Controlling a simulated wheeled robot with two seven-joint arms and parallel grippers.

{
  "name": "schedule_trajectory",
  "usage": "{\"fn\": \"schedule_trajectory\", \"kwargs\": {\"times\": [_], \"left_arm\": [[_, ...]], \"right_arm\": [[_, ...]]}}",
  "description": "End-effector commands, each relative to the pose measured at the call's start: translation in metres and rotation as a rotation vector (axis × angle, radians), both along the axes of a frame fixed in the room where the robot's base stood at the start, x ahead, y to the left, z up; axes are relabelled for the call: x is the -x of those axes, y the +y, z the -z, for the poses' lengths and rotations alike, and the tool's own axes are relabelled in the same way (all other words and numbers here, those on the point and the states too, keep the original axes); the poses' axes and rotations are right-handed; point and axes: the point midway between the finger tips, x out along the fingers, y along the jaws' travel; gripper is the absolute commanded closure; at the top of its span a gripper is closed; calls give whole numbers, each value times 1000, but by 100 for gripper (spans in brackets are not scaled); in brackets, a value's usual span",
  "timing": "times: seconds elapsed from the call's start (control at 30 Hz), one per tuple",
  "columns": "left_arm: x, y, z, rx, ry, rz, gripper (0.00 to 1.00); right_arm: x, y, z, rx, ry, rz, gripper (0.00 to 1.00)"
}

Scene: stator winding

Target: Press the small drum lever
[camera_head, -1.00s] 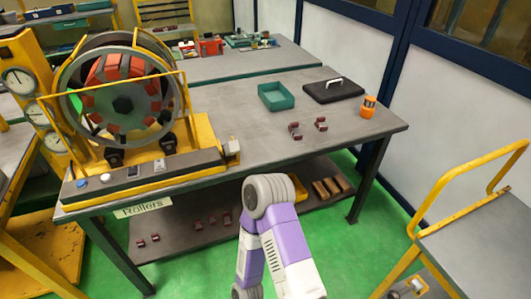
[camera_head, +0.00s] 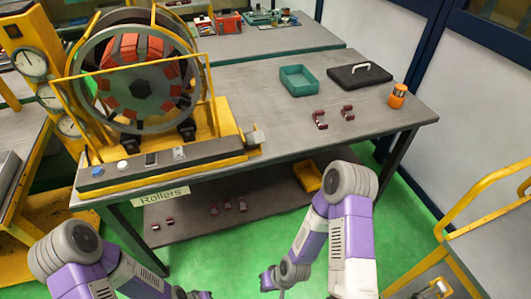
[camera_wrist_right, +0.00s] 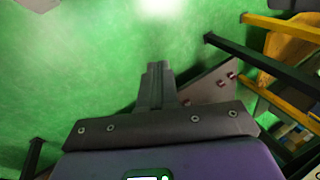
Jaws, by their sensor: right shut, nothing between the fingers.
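A large drum (camera_head: 84,88) with a grey rim and red blocks around a dark hub stands upright in a yellow frame at the left of the workbench. Along its base runs a panel with a blue button (camera_head: 97,172), a white button (camera_head: 122,165), a dark switch (camera_head: 150,159) and a pale switch (camera_head: 180,153). I cannot tell which small part is the drum lever. My right gripper (camera_wrist_right: 158,66) is shut and empty, over the green floor in the wrist view. In the head view my right arm is low in front of the bench, apart from the panel.
The workbench (camera_head: 265,110) holds a teal tray (camera_head: 299,82), a black case (camera_head: 358,75), an orange cylinder (camera_head: 397,97) and small red-brown parts (camera_head: 320,119). A lower shelf (camera_head: 270,200) holds more parts. A yellow-railed cart (camera_head: 490,250) stands at right.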

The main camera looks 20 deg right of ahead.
Motion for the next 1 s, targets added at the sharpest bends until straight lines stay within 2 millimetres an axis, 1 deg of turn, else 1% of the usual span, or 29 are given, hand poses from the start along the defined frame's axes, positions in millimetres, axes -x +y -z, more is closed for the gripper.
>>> {"fn": "schedule_trajectory", "kwargs": {"times": [0.07,0.17,0.2,0.27,0.3,0.37,0.4,0.43,0.47,0.5,0.57,0.6,0.7,0.83,0.9,1.0], "left_arm": [[0,0,0,0,0,0,100],[0,0,-1,0,0,0,100],[0,0,-1,0,-1,1,100],[0,0,-1,0,-1,1,100],[0,0,-2,0,-1,1,100],[0,0,-2,0,-1,1,100],[0,0,-2,0,-1,1,100],[0,0,-2,0,-1,1,100],[0,0,-2,0,-1,1,100],[0,0,-2,0,-1,1,100],[0,0,-3,0,-1,1,100],[0,0,-3,0,-1,1,100],[0,0,-3,0,-1,1,100],[0,0,-3,0,-1,1,100],[0,0,-3,0,-1,1,100],[0,0,-3,0,-1,1,100]], "right_arm": [[-25,7,0,-25,-146,-60,100],[-72,21,-11,-61,-441,-155,100],[-92,26,-21,-71,-583,-186,100],[-122,33,-43,-79,-809,-216,100],[-140,35,-60,-75,-961,-220,100],[-162,33,-90,-59,-1186,-207,100],[-174,30,-112,-38,-1333,-183,100],[-181,24,-129,-18,-1439,-158,100],[-185,19,-145,6,-1541,-127,100],[-189,9,-166,41,-1666,-78,100],[-190,-7,-194,100,-1830,3,100],[-189,-19,-209,142,-1922,61,100],[-180,-45,-237,236,-2091,195,100],[-169,-67,-255,314,-2202,313,100],[-166,-72,-259,333,-2228,342,100],[-165,-74,-261,340,-2239,355,100]]}}
